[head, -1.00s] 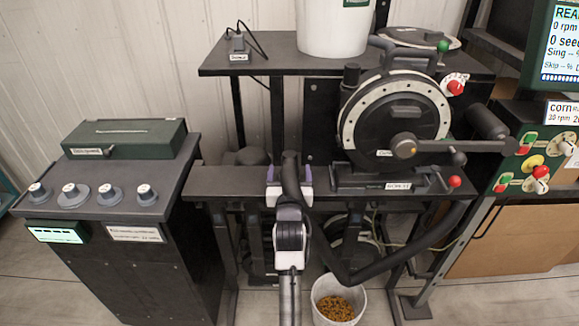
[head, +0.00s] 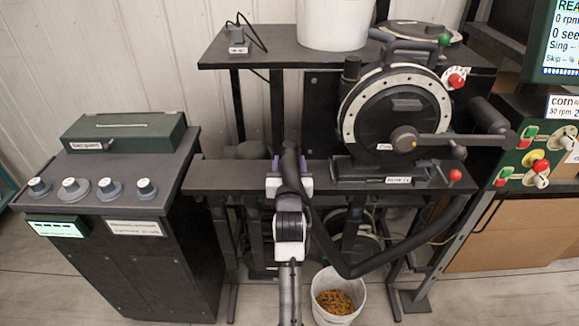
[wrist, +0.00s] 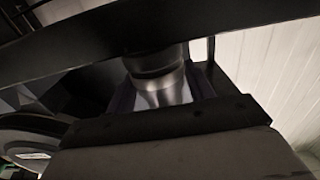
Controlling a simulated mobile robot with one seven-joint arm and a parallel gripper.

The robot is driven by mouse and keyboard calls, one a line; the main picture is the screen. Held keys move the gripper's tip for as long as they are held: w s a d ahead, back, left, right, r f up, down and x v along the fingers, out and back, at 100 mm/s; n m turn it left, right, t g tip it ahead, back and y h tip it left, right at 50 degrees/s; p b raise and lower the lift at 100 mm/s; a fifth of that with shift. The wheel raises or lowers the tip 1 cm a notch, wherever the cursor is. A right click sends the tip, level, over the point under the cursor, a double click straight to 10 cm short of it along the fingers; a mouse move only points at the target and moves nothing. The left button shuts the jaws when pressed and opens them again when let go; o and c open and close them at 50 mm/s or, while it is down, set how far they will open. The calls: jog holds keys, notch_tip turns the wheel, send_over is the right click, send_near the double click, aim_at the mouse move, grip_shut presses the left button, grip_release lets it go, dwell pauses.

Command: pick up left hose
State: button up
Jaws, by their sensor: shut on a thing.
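A thick black hose (head: 405,257) bends in a loop below the bench in the head view. One end rises to my gripper (head: 289,165) at the bench's front edge; the other runs up to the right, below the round seed meter (head: 395,115). My gripper is shut on the upright hose end, with a finger on each side. In the wrist view, a shiny metal cuff (wrist: 160,92) with a dark collar above it sits between the fingers. My gripper and wrist hide part of the hose in the head view.
The black bench (head: 225,178) lies behind my gripper, with a shelf (head: 270,50) above. A white bucket of grain (head: 338,298) stands on the floor just right of my arm. A dark cabinet with knobs (head: 140,262) stands left. A crank handle (head: 465,140) sticks out right.

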notch_tip(320, 180, up, 25)
jog(key=p, duration=0.3)
jog(key=shift+p, duration=0.3)
dwell(0.7)
jog(key=shift+r, duration=0.1)
